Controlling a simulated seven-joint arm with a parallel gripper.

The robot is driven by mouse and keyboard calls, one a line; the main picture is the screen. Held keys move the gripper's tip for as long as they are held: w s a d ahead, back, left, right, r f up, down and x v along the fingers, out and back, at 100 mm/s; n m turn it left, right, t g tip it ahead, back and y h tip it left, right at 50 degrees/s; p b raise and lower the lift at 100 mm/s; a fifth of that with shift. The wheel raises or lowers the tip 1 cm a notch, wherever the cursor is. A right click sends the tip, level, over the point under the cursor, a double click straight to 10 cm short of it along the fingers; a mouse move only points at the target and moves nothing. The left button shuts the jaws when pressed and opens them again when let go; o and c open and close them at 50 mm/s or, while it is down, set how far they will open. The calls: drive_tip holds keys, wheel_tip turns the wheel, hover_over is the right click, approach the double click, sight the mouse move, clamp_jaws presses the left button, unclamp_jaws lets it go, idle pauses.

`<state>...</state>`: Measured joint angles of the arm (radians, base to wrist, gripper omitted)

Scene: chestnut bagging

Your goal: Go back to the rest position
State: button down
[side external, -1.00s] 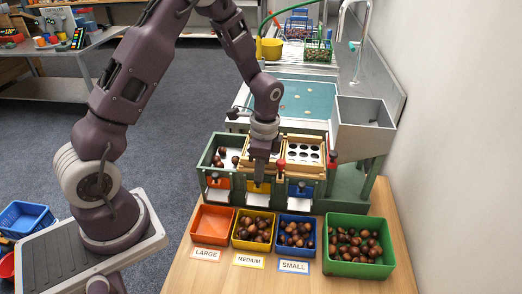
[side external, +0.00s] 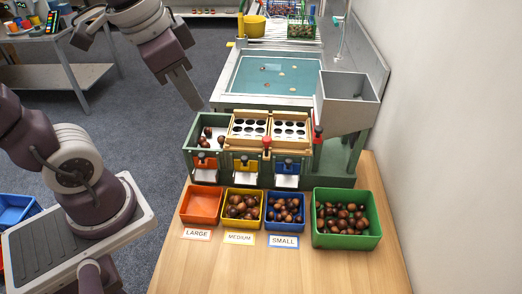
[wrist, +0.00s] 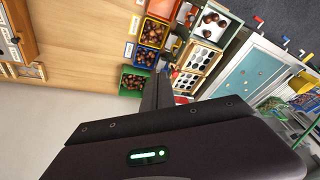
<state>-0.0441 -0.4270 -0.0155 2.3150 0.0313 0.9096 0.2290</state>
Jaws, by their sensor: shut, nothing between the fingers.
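My gripper (side external: 194,103) is shut and empty. In the side external view it hangs in the air left of the sorting machine (side external: 188,150), above the grey floor, fingers pointing down and to the right. In the wrist view the shut fingers (wrist: 158,92) point toward the machine and the bins. My upper arm runs out of the top of the side external view, so part of the arm is hidden.
On the wooden table (side external: 190,275) stand an empty orange LARGE bin (side external: 201,205), a yellow MEDIUM bin (side external: 229,218), a blue SMALL bin (side external: 272,225) and a green bin (side external: 345,243); the last three hold chestnuts. A water basin (side external: 228,98) and hopper (side external: 347,98) stand behind. A wall is at right.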

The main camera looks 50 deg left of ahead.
drive_tip(key=s+d+n+t, duration=0.1)
drive_tip(key=s+n, duration=0.1)
drive_tip(key=s, duration=0.4)
drive_tip(key=shift+f+t, duration=0.2)
drive_tip(key=shift+t, duration=0.1)
